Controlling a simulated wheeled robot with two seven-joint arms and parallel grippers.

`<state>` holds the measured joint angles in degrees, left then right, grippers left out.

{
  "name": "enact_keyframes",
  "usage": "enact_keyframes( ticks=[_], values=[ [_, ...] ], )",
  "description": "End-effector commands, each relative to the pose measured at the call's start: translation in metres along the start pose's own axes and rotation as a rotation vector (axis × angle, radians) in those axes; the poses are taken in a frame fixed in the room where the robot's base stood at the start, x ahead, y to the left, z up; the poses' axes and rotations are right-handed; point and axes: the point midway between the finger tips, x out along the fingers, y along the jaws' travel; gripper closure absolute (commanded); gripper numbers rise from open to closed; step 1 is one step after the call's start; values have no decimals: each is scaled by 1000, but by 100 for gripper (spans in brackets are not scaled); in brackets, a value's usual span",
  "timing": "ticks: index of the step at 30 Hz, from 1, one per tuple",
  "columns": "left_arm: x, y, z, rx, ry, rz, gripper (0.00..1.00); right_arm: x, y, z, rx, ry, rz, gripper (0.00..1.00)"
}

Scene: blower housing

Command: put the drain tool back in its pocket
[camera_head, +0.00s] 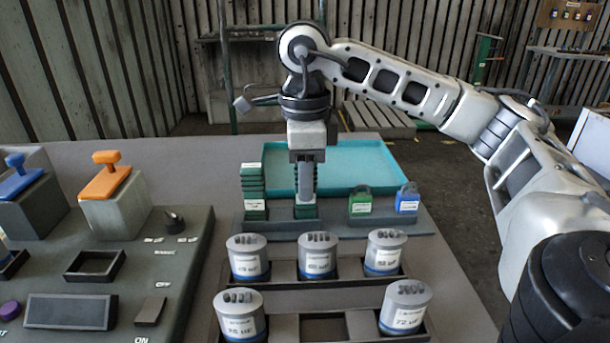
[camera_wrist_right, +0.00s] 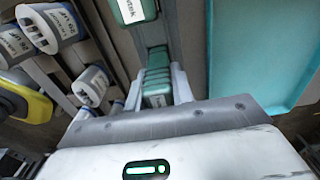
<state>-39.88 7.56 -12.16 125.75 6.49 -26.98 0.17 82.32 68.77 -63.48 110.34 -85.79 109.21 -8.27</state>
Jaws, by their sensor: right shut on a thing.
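My right gripper (camera_head: 305,197) points straight down over the dark rack (camera_head: 340,226) behind the cylinders. It is shut on a green ribbed tool, apparently the drain tool, which shows between the fingers in the right wrist view (camera_wrist_right: 157,85). In the head view the fingers hide most of it. Its low end (camera_head: 305,212) is at the rack, but I cannot tell how deep it sits in a pocket. A similar green ribbed block (camera_head: 254,190) with white labels stands just left, apart from the fingers. My left gripper is not in view.
A green padlock-shaped piece (camera_head: 360,201) and a blue one (camera_head: 407,199) stand right of the gripper in the rack. A teal tray (camera_head: 365,161) lies behind. Several grey labelled cylinders (camera_head: 317,257) stand in front. A control panel (camera_head: 120,270) is at left.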

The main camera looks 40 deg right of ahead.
Motion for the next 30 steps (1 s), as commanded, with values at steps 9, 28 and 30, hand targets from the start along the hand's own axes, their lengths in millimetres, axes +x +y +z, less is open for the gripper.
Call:
enact_keyframes(
  ticks=[9,28,30],
  values=[
    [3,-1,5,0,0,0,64,7,0,0,-1,0,-1,92],
    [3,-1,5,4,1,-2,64,9,0,0,0,0,0,51],
    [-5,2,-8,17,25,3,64,9,0,0,0,0,0,51]
  ],
)
